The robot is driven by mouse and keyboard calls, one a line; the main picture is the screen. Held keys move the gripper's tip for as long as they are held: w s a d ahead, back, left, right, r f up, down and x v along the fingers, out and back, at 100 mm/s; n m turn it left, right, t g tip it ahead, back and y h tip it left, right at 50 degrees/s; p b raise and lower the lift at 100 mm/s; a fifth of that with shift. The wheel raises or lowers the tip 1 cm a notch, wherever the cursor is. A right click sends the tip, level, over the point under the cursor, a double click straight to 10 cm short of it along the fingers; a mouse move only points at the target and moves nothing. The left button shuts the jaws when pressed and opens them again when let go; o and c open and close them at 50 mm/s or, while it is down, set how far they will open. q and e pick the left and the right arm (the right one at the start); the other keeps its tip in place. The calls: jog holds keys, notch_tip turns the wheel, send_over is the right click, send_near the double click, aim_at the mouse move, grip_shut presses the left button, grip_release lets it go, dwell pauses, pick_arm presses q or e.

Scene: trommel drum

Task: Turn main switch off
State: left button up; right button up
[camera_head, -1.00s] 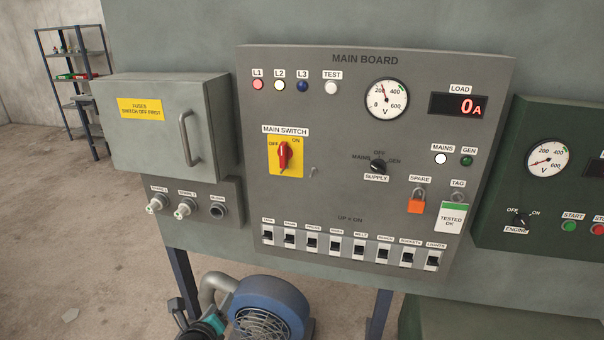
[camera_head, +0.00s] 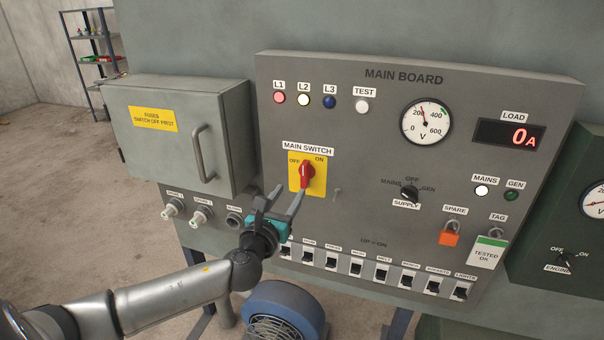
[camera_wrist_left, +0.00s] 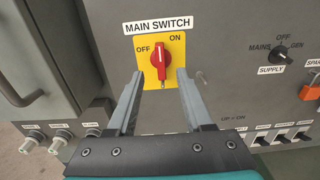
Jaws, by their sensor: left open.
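The main switch (camera_head: 307,173) is a red rotary handle on a yellow plate (camera_head: 320,188), with OFF marked at upper left and ON at upper right. The handle stands close to upright; it also shows in the left wrist view (camera_wrist_left: 161,60). My left gripper (camera_head: 290,190) is open, just below and in front of the switch. In the left wrist view its fingers (camera_wrist_left: 160,75) stand to either side of the handle's lower part, with nothing gripped. I cannot tell whether a finger touches the plate. My right gripper is not in view.
A blue blower (camera_head: 275,305) stands below.

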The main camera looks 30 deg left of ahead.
aim_at(303, 171)
pick_arm(q)
jog(key=x, duration=0.9)
jog(key=shift+w+b, duration=0.3)
jog(key=shift+w, duration=0.1)
jog(key=shift+c, duration=0.2)
grip_shut()
